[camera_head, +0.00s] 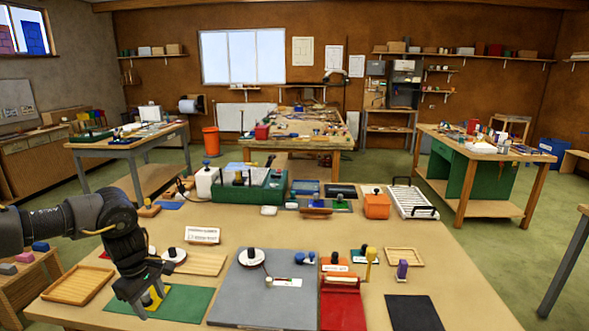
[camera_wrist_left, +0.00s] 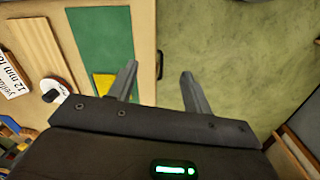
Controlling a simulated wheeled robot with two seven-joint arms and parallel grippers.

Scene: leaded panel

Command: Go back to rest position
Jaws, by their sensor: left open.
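My left gripper (camera_head: 146,297) hangs at the end of my left arm, over the near left part of the table (camera_head: 215,229), beside and partly over a green mat (camera_head: 187,303). In the left wrist view my left gripper (camera_wrist_left: 158,74) is open, with nothing between its two fingers. A yellow piece (camera_wrist_left: 104,85) lies on the green mat (camera_wrist_left: 101,40), apart from the fingers. In the head view the gripper partly hides the yellow piece. My right gripper is in neither view.
A wooden tray (camera_head: 58,297) lies left of the gripper. A grey board (camera_head: 240,308), a red block-like stand (camera_head: 341,305) and a black mat (camera_head: 413,313) lie to the right. Green floor (camera_wrist_left: 240,50) shows past the table edge.

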